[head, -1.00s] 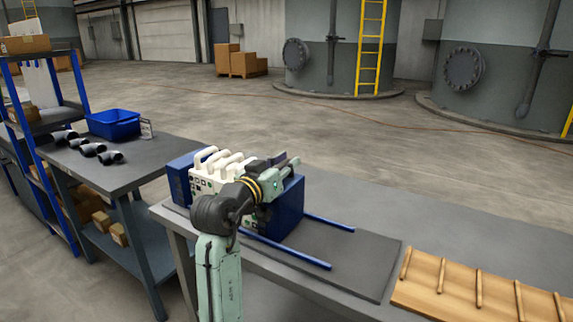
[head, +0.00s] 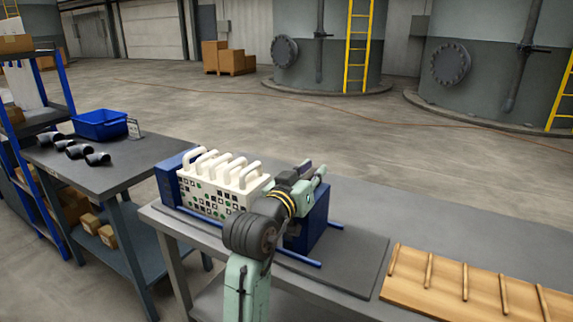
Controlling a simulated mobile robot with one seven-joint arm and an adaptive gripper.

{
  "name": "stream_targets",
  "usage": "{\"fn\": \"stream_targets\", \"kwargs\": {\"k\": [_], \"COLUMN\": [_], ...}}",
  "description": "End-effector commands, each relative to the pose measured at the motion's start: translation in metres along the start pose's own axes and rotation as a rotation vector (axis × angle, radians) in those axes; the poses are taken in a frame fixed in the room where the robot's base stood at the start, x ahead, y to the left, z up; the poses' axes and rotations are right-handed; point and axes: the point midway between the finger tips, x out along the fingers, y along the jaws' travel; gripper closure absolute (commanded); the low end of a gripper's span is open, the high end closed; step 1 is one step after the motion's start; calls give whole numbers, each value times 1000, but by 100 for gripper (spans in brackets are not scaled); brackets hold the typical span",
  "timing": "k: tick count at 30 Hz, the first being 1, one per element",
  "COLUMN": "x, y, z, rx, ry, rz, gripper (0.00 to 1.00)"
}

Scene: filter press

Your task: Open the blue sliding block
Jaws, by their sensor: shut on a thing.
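The blue sliding block (head: 318,215) stands upright on two blue rails (head: 308,261), near the right part of the press. The white filter plates (head: 215,190), several with looped handles on top, stand left of it. My arm partly covers the space between the plates and the block. A fixed blue end block (head: 168,183) stands at the left end of the plates. My gripper (head: 312,172) is at the top of the sliding block and shut on it. The exact contact is too small to see.
The press sits on a dark mat (head: 350,275) on a grey table. Short rail ends lie free right of the block. A wooden slotted rack (head: 470,295) lies further right. A second table at left holds black pipe elbows and a blue bin (head: 100,124).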

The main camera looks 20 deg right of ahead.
Motion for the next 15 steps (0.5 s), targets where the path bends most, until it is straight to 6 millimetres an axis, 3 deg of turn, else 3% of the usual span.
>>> {"fn": "stream_targets", "kwargs": {"k": [1,4,14,15], "x": [1,0,0,0], "y": [12,23,26,26], "z": [1,3,4,4], "rx": [-3,-3,-5,-5], "ry": [-1,1,3,4], "rz": [5,3,1,1], "gripper": [100,100,100,80]}}
